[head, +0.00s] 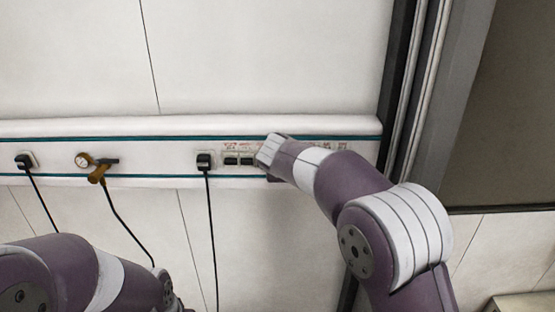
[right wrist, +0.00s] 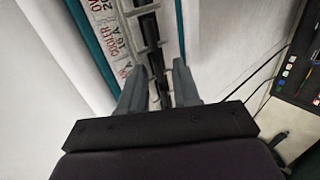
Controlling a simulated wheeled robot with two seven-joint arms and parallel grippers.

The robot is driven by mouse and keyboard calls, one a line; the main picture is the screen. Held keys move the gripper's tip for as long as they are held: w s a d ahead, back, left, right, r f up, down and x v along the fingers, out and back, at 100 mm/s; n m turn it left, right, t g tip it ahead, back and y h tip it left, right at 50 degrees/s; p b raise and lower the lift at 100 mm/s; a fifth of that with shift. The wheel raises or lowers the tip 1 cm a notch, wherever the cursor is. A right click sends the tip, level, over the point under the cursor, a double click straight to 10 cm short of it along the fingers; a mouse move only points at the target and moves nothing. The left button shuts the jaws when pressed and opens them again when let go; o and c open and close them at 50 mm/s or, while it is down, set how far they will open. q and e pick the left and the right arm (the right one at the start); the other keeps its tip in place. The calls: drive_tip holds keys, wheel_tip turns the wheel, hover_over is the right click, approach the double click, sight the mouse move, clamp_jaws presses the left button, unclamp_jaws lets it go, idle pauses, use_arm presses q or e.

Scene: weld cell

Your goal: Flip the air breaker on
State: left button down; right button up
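A row of breakers (head: 238,160) with small labels above is set in the wall rail. My right gripper (head: 268,158) is at this row, covering part of it in the head view. In the right wrist view the breaker strip (right wrist: 150,40) runs between the two separated grey fingers of my right gripper (right wrist: 157,88), and nothing is clearly clamped. One label (right wrist: 112,35) reads "COOLER 16 A"; I cannot read one for the air breaker, nor tell its lever position. My left gripper (head: 170,298) is partly visible at the bottom of the head view, its fingers unclear.
Left along the rail (head: 140,163) are a black plug (head: 25,161), a gauge with a brass fitting (head: 97,165) and another black plug (head: 204,160), with hanging cables. A dark frame (head: 405,90) stands right of the rail. A dark panel with coloured items (right wrist: 300,75) shows at right in the wrist view.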

drive_tip(key=shift+d+r, duration=0.1)
drive_tip(key=b+v, duration=0.5)
drive_tip(key=v, duration=0.7)
drive_tip(key=shift+s+r+b, duration=0.15)
drive_tip(key=shift+s+b, duration=0.05)
drive_tip(key=shift+b, duration=0.15)
drive_tip(key=s+d+f+m+g+b, duration=0.2)
drive_tip(key=s+f+m, duration=0.2)
drive_tip(key=f, duration=0.7)
drive_tip(key=s+d+f+m+g+b, duration=0.1)
drive_tip(key=s+f+m+g+b, duration=0.25)
drive_tip(key=f, duration=0.75)
drive_tip(key=s+d+f+m+g+b, duration=0.1)
drive_tip(key=s+d+f+m+b, duration=0.2)
drive_tip(key=s+d+f, duration=0.2)
drive_tip(key=s+d+f+m+g+b, duration=0.1)
drive_tip(key=s+d+f+m+b, duration=0.2)
drive_tip(key=s+f, duration=0.3)
drive_tip(key=s+d+f+m+g+b, duration=0.2)
drive_tip(key=s+d+f+m+b, duration=0.1)
drive_tip(key=f, duration=1)
drive_tip(key=s+d+m, duration=0.1)
drive_tip(key=s+d, duration=0.1)
drive_tip(key=d, duration=0.1)
drive_tip(key=shift+s+d, duration=0.35)
drive_tip(key=shift+s, duration=0.05)
